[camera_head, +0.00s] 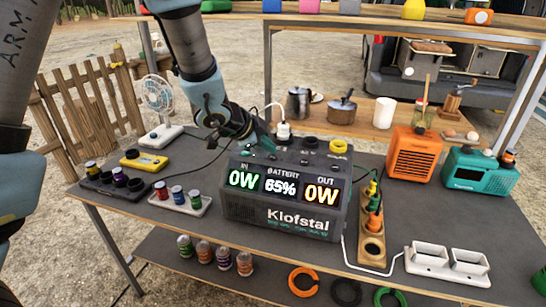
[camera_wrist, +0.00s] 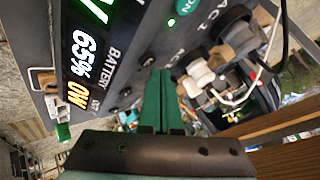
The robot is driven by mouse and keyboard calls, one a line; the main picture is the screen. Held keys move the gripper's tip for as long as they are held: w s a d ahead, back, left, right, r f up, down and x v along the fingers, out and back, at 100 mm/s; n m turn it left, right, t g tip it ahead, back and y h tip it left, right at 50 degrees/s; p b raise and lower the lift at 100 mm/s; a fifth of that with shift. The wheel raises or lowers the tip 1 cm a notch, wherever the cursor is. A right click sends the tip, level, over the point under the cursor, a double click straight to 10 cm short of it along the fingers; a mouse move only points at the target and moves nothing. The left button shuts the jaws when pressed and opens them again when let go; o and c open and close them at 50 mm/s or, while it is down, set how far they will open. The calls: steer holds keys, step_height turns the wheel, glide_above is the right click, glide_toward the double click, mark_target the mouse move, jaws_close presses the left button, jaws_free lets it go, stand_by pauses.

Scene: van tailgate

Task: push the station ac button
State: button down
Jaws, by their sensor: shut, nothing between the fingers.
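The Klofstal power station (camera_head: 235,205), a dark box, stands on the grey table. Its display reads IN 0W, BATTERY 65%, OUT 0W. Its top panel also shows in the wrist view (camera_wrist: 120,38), with labels beginning AC. A round green button (camera_wrist: 184,7) sits near the AC1 label at the top of that view, with a small green light beside it. My gripper (camera_head: 262,143) is shut and empty above the station's top, near its back left. Its green fingers (camera_wrist: 156,75) lie together in the wrist view, apart from that green button. Contact with the panel cannot be told.
A white plug (camera_head: 283,131) with a cable stands in the station's top, close to my gripper. A fan (camera_head: 158,100) is behind left, and a kettle (camera_head: 300,104) behind.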

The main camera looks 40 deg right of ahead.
steer(key=shift+f, duration=0.1)
stand_by(0.3)
steer(key=shift+f+b, duration=0.35)
steer(key=shift+b, duration=0.05)
steer(key=shift+f, duration=0.15)
stand_by(0.4)
steer(key=shift+r+p, duration=0.45)
steer(key=shift+r, duration=0.2)
step_height(320, 180, up, 6)
steer(key=p, duration=0.5)
steer(key=shift+p, duration=0.35)
